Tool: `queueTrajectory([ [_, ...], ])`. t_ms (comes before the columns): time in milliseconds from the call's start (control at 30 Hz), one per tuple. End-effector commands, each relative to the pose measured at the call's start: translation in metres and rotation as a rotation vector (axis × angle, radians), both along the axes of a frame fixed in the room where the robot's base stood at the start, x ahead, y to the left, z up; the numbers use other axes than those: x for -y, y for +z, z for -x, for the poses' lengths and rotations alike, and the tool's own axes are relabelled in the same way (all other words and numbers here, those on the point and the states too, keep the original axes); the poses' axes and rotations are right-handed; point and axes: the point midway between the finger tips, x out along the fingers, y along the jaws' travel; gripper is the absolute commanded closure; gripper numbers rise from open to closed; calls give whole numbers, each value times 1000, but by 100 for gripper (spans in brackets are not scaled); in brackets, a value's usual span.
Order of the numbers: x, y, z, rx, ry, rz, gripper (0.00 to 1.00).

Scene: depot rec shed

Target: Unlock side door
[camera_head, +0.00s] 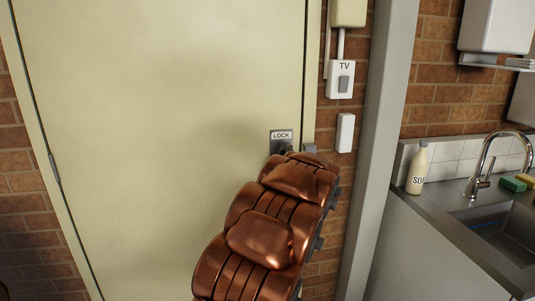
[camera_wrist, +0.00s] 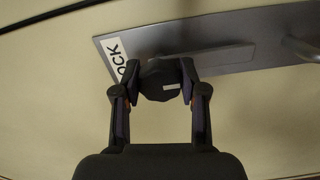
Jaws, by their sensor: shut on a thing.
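The side door (camera_head: 150,110) is cream and looks closed in its frame. A grey lock plate (camera_head: 281,135) labelled LOCK is at its right edge. In the wrist view the lock plate (camera_wrist: 235,35) lies across the top, with the label partly hidden. My gripper (camera_wrist: 160,80) is shut on a dark faceted lock knob (camera_wrist: 160,88) with a short white mark, one finger on each side. A metal handle (camera_wrist: 303,50) shows at the right of the plate. In the head view my copper-coloured arm hides the knob and the lower plate.
A switch labelled TV (camera_head: 341,80) and a white box (camera_head: 345,132) are on the brick wall right of the door. A grey post (camera_head: 378,130) stands beside them. A sink counter (camera_head: 430,215) with a soap bottle (camera_head: 417,170) and tap is at the right.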

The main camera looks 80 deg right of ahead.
Motion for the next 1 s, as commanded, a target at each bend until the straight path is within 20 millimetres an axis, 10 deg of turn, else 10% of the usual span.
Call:
queueTrajectory([
  [533, 0, 0, 17, 32, -26, -8, 100],
  [567, 0, 0, 16, 32, -26, -8, 57],
  [800, 0, 0, 12, 30, -18, -8, 32],
  [1000, 0, 0, 10, 28, -16, -8, 32],
])
